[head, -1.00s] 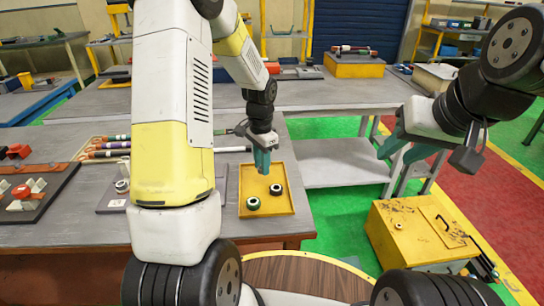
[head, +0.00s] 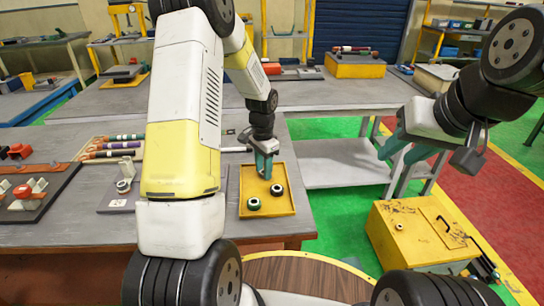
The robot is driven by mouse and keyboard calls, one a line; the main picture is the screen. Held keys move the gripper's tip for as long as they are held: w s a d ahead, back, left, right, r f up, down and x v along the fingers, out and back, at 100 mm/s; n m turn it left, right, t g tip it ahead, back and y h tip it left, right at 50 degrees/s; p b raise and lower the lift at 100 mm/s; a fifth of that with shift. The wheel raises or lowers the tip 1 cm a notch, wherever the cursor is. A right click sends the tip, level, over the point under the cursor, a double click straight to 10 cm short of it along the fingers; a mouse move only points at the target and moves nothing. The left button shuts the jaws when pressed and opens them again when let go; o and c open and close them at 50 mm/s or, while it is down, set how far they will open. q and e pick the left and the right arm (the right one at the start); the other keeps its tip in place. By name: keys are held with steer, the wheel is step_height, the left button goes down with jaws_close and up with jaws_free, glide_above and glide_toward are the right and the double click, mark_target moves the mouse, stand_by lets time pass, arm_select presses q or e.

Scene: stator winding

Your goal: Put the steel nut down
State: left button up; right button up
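My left gripper (head: 265,176) has teal fingers pointing down over the back part of a yellow tray (head: 246,212) on the near table. Its fingertips are close together, and the gap between them is too small to judge. Two dark ring-shaped parts with pale centres lie in the tray: one near the front left (head: 253,203), one to its right (head: 276,190). Both are in front of the fingertips. I cannot make out a steel nut in the fingers, or tell whether either ring is one. My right gripper (head: 402,152) is open and empty, off the table at the right.
A grey plate with a pale metal fixture (head: 123,185) lies left of my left arm. Several coloured rods (head: 115,147) lie behind it. A dark board (head: 40,190) with red and white parts is at the far left. A yellow box (head: 405,235) stands lower right.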

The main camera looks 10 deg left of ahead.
arm_select(q)
steer(key=shift+o, duration=0.7)
steer(key=s+r+n+t, duration=0.1)
steer(key=s+r, duration=0.1)
steer(key=r, duration=0.8)
steer(key=s+r+n, duration=0.1)
steer(key=s+r, duration=0.2)
steer(key=r, duration=0.6)
steer(key=s+d+r+n+t+h, duration=0.1)
steer(key=s+r+n+t, duration=0.1)
steer(key=s, duration=0.8)
steer(key=s+d+r+n+t+h, duration=0.1)
steer(key=s+r+n+t, duration=0.2)
steer(key=s+r, duration=0.3)
steer(key=s+n, duration=0.1)
steer(key=s, duration=0.3)
steer(key=shift+d+r, duration=0.15)
steer(key=shift+r, duration=0.25)
